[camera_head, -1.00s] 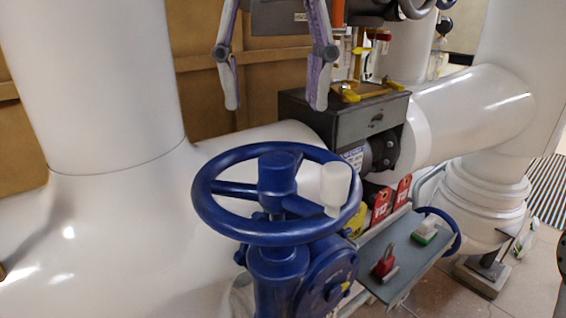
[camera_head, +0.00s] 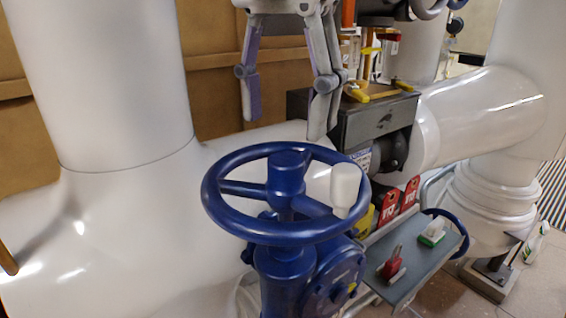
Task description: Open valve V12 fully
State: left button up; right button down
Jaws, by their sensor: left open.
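A blue valve handwheel (camera_head: 230,222) with a white knob (camera_head: 345,185) on its right rim sits on a blue valve body at the centre. I cannot read any V12 label on it. My left gripper (camera_head: 283,128) hangs from the top edge, fingers pointing down and spread apart, with nothing between them. Its fingertips are above the far part of the wheel and appear apart from it. The right gripper is not in view.
A grey box (camera_head: 372,122) with yellow clamps on top stands behind the wheel. Red tags (camera_head: 400,200) and a grey shelf (camera_head: 412,262) holding a red padlock (camera_head: 393,265) are at right. A second blue wheel (camera_head: 462,232) is partly hidden there. Large white pipes fill both sides.

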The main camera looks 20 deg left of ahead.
aim_at(286, 159)
pick_arm(q)
jog(key=m, duration=0.5)
jog(key=shift+w+f, duration=0.2)
jog(key=shift+f, duration=0.2)
jog(key=shift+w+f+m+b, duration=0.25)
jog(key=shift+f+m+b, duration=0.3)
jog(key=shift+m+b, duration=0.6)
jog(key=shift+s+d+r+m, duration=0.1)
jog(key=shift+s+r+m, duration=0.25)
jog(key=shift+m, duration=0.1)
jog(key=shift+w+r+m+p, duration=0.15)
jog(key=shift+r+m+p, duration=0.15)
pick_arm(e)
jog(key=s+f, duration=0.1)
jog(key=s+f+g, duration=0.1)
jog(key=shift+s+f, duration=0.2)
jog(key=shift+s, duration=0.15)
pick_arm(q)
jog(key=shift+f, duration=0.4)
jog(key=shift+f+b, duration=0.45)
jog(key=shift+f, duration=2.8)
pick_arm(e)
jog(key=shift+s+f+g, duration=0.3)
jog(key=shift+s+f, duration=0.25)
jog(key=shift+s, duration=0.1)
pick_arm(q)
jog(key=shift+c, duration=0.2)
